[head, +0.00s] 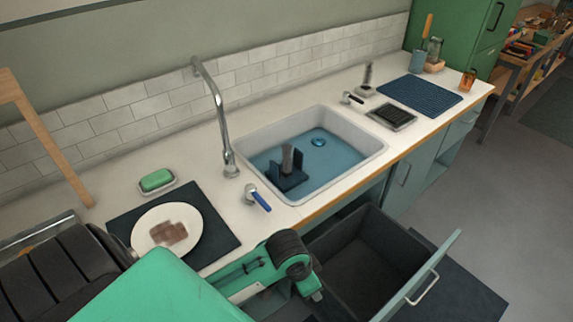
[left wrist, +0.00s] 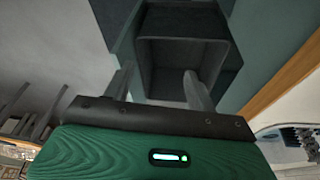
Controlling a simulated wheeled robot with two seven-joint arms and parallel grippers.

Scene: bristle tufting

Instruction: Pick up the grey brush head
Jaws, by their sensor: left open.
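A grey upright cylinder (head: 287,158) stands in a dark blue holder (head: 289,182) inside the sink; it is the likeliest grey brush head, but its bristles are too small to make out. My left arm comes in at the bottom of the head view, with its wrist in front of the counter, beside the open drawer; its fingertips are not clear there. In the left wrist view my left gripper (left wrist: 158,88) is open and empty, its fingers apart over a dark open box shape. It is away from the grey cylinder. My right gripper is not in view.
The white sink (head: 372,155) has a steel faucet (head: 218,115) behind it. A plate (head: 196,250) on a dark mat and a green sponge (head: 156,180) lie to the left. An open drawer (head: 355,265) juts out below the counter. A ribbed blue mat (head: 420,95) lies to the right.

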